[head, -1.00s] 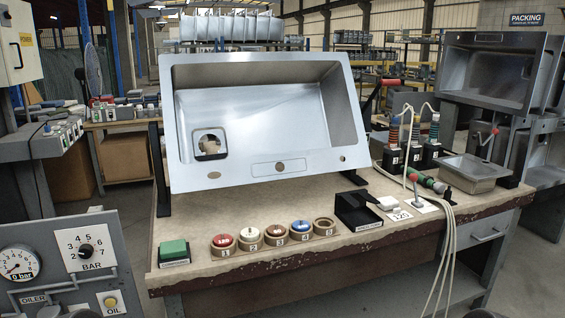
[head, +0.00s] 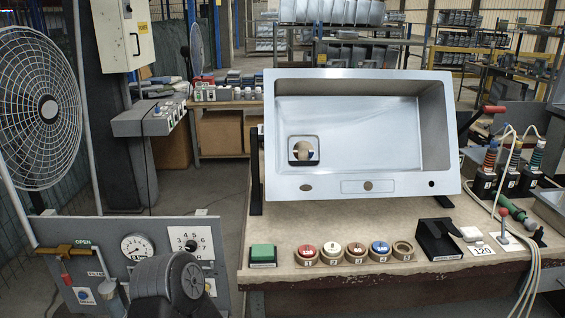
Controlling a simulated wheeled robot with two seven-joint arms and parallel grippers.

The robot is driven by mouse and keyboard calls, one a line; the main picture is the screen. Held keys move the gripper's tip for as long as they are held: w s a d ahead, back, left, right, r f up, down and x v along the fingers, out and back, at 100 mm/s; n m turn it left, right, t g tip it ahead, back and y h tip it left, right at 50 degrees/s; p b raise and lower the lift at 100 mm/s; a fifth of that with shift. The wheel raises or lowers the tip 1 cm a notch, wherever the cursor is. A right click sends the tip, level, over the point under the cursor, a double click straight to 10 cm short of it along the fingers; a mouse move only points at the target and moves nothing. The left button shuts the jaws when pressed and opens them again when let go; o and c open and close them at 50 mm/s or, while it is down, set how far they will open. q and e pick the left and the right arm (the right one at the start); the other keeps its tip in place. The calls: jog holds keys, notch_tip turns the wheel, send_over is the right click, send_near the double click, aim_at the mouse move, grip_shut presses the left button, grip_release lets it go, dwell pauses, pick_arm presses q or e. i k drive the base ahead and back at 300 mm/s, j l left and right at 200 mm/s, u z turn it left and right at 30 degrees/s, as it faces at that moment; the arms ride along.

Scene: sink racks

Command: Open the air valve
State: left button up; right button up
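The air panel (head: 225,240) stands at the lower left of the head view. At its left end is a valve with an orange-brown lever (head: 60,249), lying roughly level, with a green OPEN label (head: 83,244) above it. A red part hangs below the lever. A round pressure gauge (head: 137,247) and a black BAR knob (head: 190,245) sit to the right of the valve. A dark rounded part of my arm covers the panel's lower middle, right of the valve and apart from the lever in the picture. No fingers of either gripper show.
A large fan (head: 40,108) stands behind the panel at left. Open floor shows between panel and bench.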

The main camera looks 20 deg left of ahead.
aim_at(66, 278)
jog(key=u, duration=2.05)
